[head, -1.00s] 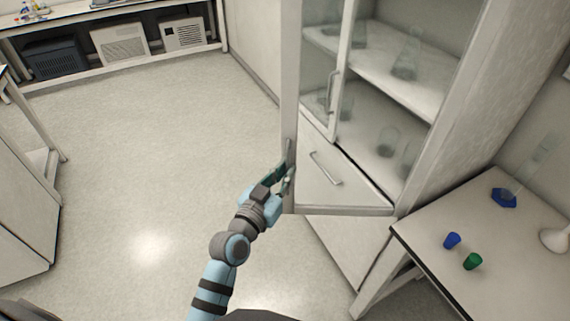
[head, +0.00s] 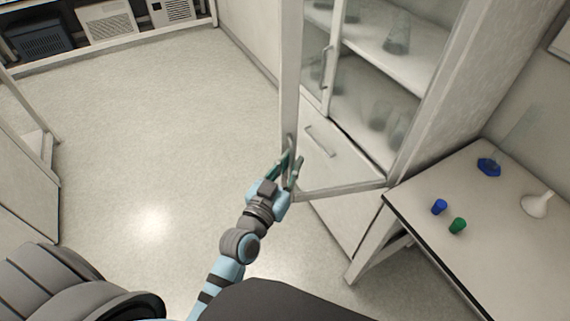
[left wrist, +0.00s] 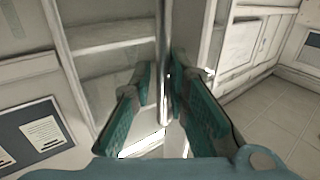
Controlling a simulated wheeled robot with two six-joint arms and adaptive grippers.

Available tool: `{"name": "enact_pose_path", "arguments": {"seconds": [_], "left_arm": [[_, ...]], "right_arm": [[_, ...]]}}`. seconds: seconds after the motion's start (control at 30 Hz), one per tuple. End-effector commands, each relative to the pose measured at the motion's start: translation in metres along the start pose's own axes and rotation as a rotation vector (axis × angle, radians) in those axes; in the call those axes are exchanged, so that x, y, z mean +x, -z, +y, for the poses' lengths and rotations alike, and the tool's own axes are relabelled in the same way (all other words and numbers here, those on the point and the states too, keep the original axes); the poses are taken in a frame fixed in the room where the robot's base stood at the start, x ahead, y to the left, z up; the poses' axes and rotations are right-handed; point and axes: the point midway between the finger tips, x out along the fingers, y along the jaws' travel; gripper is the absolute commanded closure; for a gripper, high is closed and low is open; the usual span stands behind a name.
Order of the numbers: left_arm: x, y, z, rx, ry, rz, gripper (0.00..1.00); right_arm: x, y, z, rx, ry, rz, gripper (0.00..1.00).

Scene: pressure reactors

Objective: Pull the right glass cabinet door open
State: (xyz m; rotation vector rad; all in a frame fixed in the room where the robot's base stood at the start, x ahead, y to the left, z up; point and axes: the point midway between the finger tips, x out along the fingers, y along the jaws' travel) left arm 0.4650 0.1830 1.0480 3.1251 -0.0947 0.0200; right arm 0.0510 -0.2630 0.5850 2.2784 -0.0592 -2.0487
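The right glass cabinet door (head: 288,90) stands swung out from the tall white cabinet, its lower frame reaching out over the floor. My left gripper (head: 284,168) is at the door's free edge, at its upright handle. In the left wrist view the metal handle bar (left wrist: 164,60) runs between the two teal fingers of that gripper (left wrist: 163,90), which are closed in around it. The exact contact at the fingertips is hard to see. The left glass door (head: 322,60) with its own handle looks closed. My right gripper is not in view.
Glassware (head: 397,35) stands on the cabinet shelves. A drawer front (head: 325,160) lies below. The floor at left is clear.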

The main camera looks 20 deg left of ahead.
Motion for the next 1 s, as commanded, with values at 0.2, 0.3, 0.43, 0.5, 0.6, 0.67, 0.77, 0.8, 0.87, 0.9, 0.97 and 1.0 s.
{"name": "enact_pose_path", "arguments": {"seconds": [0.2,0.3,0.43,0.5,0.6,0.67,0.77,0.8,0.87,0.9,0.97,1.0], "left_arm": [[-0.002,-0.003,-0.003,0.004,0.005,-0.006,0.71],[-0.002,-0.003,-0.003,0.005,0.004,-0.007,0.71],[-0.012,-0.004,-0.002,0.005,0.005,-0.009,0.71],[-0.026,-0.004,-0.001,0.005,0.006,-0.010,0.71],[-0.049,-0.004,0.001,0.005,0.006,-0.011,0.71],[-0.060,-0.003,0.002,0.007,0.005,-0.011,0.71],[-0.071,-0.003,0.002,0.008,0.006,-0.010,0.71],[-0.073,-0.002,0.002,0.009,0.006,-0.009,0.71],[-0.074,-0.002,0.002,0.010,0.007,-0.008,0.71],[-0.074,-0.002,0.002,0.010,0.007,-0.008,0.71],[-0.074,-0.002,0.002,0.010,0.006,-0.008,0.71],[-0.074,-0.002,0.002,0.010,0.006,-0.008,0.71]], "right_arm": [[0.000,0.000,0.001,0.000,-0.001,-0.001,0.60],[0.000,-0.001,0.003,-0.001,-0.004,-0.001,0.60],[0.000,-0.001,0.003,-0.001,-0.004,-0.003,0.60],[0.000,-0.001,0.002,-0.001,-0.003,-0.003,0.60],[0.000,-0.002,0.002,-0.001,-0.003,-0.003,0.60],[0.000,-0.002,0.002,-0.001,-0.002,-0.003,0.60],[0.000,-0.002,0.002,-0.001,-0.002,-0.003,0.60],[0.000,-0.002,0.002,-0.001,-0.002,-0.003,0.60],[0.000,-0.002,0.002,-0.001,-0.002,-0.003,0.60],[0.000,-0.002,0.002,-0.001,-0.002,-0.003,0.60],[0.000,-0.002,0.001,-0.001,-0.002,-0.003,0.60],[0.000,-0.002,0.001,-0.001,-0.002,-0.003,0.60]]}}
